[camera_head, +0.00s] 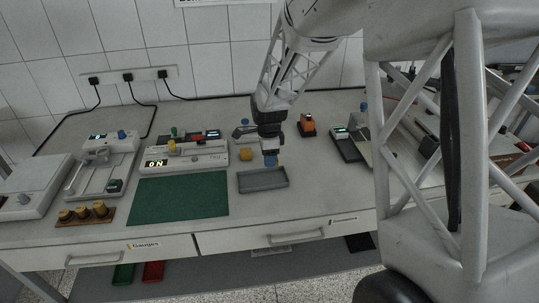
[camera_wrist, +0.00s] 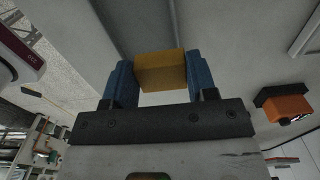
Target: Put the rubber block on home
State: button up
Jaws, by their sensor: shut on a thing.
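In the wrist view a yellow block (camera_wrist: 161,71), which I take for the rubber block, sits between the two blue fingertips of my gripper (camera_wrist: 158,78). The gripper is shut on it. In the head view my gripper (camera_head: 270,160) points down just above the back edge of a shallow grey tray (camera_head: 264,181). A yellow block-like piece (camera_head: 246,154) shows just left of the fingers there; I cannot tell whether it is the held block. No spot marked as home can be read.
Left of the tray lies a green mat (camera_head: 178,196), with a lit gauge device (camera_head: 184,157) behind it. Brass weights (camera_head: 83,212) stand farther left. An orange device (camera_head: 307,125) stands behind right of the gripper, with a small instrument (camera_head: 347,143) beyond it. Bench surface is free right of the tray.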

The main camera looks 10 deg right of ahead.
jog(key=shift+s+d+f, duration=0.15)
jog(key=shift+s+d, duration=0.2)
jog(key=shift+s, duration=0.35)
jog(key=shift+s+d+f, duration=0.1)
jog(key=shift+s+d, duration=0.3)
jog(key=shift+s, duration=0.25)
jog(key=shift+s+d+f, duration=0.15)
jog(key=shift+s+d, duration=0.2)
jog(key=shift+s, duration=0.35)
jog(key=shift+w, duration=0.15)
jog(key=w, duration=0.5)
jog(key=w+f, duration=0.1)
jog(key=w, duration=0.4)
jog(key=w+a, duration=0.1)
jog(key=w, duration=0.4)
jog(key=shift+w+f, duration=0.25)
jog(key=shift+w, duration=0.1)
jog(key=shift+f, duration=0.1)
jog(key=shift+f, duration=1.65)
jog(key=shift+f, duration=0.15)
jog(key=o, duration=1)
